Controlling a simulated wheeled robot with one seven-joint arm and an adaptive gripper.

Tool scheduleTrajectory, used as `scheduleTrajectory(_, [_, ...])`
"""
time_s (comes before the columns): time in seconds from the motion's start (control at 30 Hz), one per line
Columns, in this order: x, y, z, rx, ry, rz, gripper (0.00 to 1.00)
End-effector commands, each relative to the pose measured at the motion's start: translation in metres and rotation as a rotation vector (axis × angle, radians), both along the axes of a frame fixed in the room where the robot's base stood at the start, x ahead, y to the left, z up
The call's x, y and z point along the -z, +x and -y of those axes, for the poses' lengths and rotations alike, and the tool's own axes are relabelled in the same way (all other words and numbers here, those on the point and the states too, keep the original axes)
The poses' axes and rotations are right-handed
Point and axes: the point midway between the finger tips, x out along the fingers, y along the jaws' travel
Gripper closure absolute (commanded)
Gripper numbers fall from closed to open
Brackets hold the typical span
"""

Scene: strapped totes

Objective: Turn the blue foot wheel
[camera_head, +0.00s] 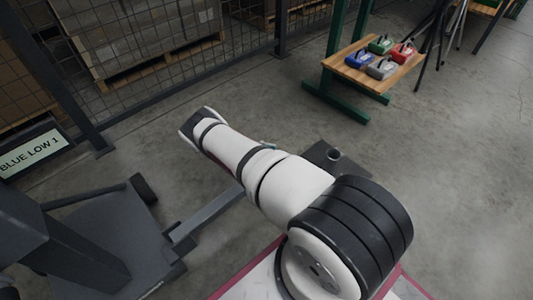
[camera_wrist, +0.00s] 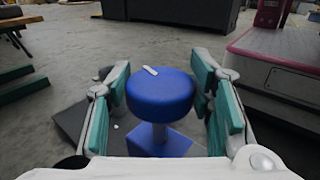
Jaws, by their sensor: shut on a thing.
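The blue foot wheel (camera_wrist: 160,98) shows in the middle of the wrist view. It is a thick round knob with a white mark on its top, on a short blue stem over a blue square base (camera_wrist: 165,142). My gripper (camera_wrist: 162,100) has its teal-padded fingers on both sides of the wheel and is shut on it. In the head view my arm hides the wheel and the gripper. A sign reading "BLUE LOW 1" (camera_head: 34,152) stands at the left of the head view.
A dark grey stand with feet (camera_head: 95,240) and a long bar (camera_head: 205,215) lies left of my arm. A bench (camera_head: 365,70) with several coloured totes stands at the upper right. A mesh fence (camera_head: 150,50) runs along the back.

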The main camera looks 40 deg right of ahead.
Motion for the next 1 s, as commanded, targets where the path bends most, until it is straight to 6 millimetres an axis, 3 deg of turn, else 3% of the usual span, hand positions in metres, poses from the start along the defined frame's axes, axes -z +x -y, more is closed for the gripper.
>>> scheduleTrajectory(0.3, [0.0005, -0.0008, 0.0009, 0.108, -0.003, -0.001, 0.8])
scheduleTrajectory(0.87, [0.0001, -0.0011, 0.0007, 0.133, -0.004, -0.002, 0.8])
scheduleTrajectory(0.9, [0.0002, -0.0011, 0.0006, 0.133, -0.004, -0.002, 0.48])
scheduleTrajectory(1.0, [0.0002, -0.001, 0.0007, 0.133, -0.004, -0.002, 0.31])
